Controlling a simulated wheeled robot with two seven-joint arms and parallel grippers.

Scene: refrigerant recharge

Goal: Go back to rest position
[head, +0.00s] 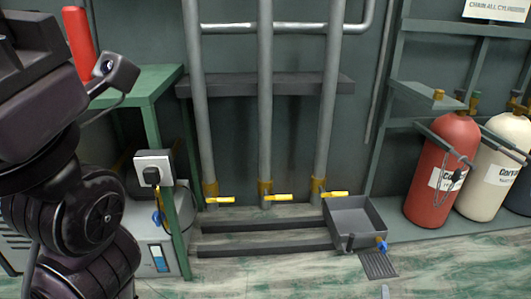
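My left arm comes in along the left edge, folded upward, with its dark wrist at the upper left. A small camera-like part sticks out from the wrist in front of the green table. The fingers of my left gripper do not show. My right arm and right gripper are outside the picture. No held object is visible.
A green table (150,82) carries a red cylinder (79,42). Three grey pipes with yellow-handled valves (277,198) stand at the wall. A grey open tray (352,204) sits on the floor. Red (447,185) and cream (494,175) gas cylinders stand right. The front floor is mostly clear.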

